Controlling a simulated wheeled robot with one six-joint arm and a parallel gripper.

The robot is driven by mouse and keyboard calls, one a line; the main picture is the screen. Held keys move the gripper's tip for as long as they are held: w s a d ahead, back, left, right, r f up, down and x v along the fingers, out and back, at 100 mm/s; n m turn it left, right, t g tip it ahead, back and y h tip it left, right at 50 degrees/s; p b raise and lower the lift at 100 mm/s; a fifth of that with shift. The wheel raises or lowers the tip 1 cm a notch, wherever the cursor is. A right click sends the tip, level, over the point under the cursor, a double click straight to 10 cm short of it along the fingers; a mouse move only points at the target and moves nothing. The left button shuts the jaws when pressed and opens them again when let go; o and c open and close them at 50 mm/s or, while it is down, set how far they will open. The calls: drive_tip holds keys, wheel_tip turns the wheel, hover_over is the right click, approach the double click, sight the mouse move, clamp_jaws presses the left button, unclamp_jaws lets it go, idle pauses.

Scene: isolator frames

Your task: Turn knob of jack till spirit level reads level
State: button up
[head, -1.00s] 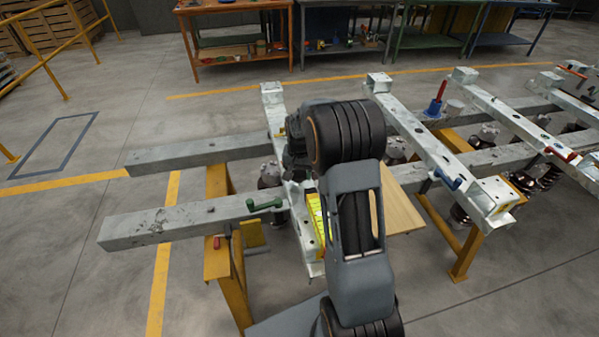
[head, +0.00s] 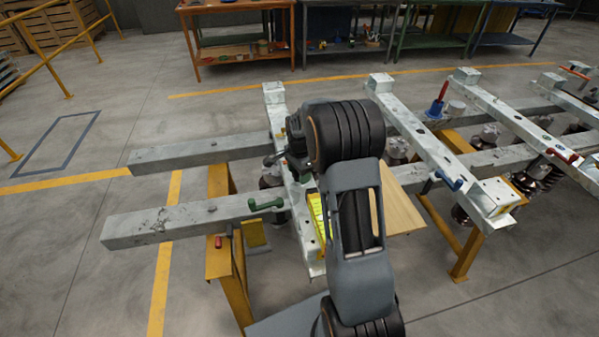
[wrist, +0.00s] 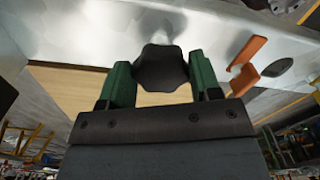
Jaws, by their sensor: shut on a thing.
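In the wrist view a dark, lobed knob (wrist: 161,68) sits between the two green fingers of my gripper (wrist: 160,76). The gripper is shut on the knob. The rest of the jack is hidden. In the head view a yellow-green spirit level (head: 318,216) lies along a pale metal crossbeam (head: 309,252), partly covered by my arm. Its bubble is too small to read. My gripper is hard to make out in the head view, behind my arm.
A green-handled tool (head: 265,204) is on the long front beam (head: 165,222), left of the level. In the wrist view an orange part (wrist: 248,62) is close to the right finger. A blue-handled part (head: 448,180) is on the crossbeam to the right.

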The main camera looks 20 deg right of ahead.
drive_tip(key=shift+s+f+m, duration=0.15)
drive_tip(key=shift+f+m, duration=0.15)
drive_tip(key=shift+m, duration=0.4)
drive_tip(key=o, duration=0.9)
drive_tip(key=shift+r, duration=0.1)
drive_tip(key=shift+r, duration=0.1)
wheel_tip(320, 180, up, 14)
drive_tip(key=shift+f+p, duration=0.15)
drive_tip(key=shift+p, duration=0.2)
